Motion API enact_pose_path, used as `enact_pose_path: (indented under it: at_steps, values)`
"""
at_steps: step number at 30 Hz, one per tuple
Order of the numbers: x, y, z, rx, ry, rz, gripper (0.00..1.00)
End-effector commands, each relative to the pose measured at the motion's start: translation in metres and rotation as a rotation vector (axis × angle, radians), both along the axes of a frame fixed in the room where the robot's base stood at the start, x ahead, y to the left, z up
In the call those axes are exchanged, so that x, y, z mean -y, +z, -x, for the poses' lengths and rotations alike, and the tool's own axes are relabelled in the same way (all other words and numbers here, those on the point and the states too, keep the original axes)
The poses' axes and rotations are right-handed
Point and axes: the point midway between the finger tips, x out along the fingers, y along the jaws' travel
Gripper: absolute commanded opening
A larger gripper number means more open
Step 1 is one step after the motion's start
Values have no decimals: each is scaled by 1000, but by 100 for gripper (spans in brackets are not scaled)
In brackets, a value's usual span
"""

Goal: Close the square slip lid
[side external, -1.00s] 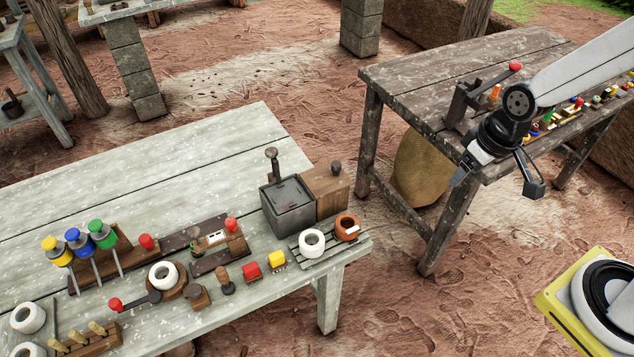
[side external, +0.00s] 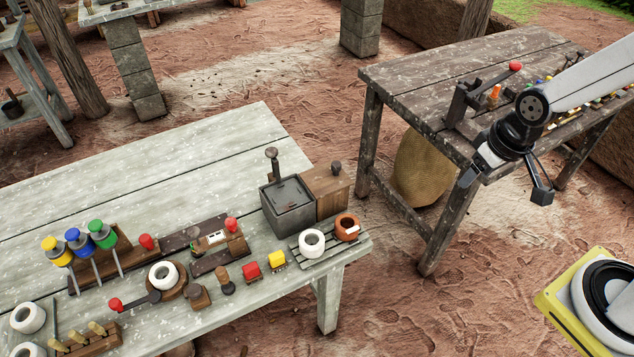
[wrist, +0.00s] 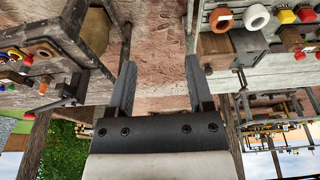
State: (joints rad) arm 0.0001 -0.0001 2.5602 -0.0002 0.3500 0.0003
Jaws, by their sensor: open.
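A grey square box (side external: 287,207) stands at the back right corner of the pale table, with a flat dark grey panel on top. An upright dark post with a knob (side external: 272,160) rises at its back. I cannot tell whether the panel is the slip lid or how far it is shut. The box also shows upside down at the right of the wrist view (wrist: 248,45). My gripper (side external: 506,186) is open and empty, in the air well to the right of the box, in front of the dark table. Its spread fingers (wrist: 160,75) show in the wrist view with nothing between them.
A wooden box (side external: 327,190) with a dark knob touches the grey box's right side. A white ring (side external: 312,242) and an orange ring (side external: 347,227) sit on a slatted rack in front. The dark table (side external: 420,85) stands behind my gripper. A gap separates the tables.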

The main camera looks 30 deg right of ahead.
Motion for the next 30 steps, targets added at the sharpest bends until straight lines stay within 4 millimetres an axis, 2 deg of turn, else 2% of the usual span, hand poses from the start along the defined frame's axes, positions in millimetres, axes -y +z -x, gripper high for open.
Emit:
enact_pose_path:
  at_steps: [1,5,6,14,30]
  values:
    - [0,0,0,0,-2,0,48]
    - [0,0,-4,-8,-30,-11,6]
    - [1,-1,-6,-14,-48,-19,0]
    - [3,-7,-38,-94,-303,-120,0]
    - [7,-42,-144,-378,-1067,-497,0]
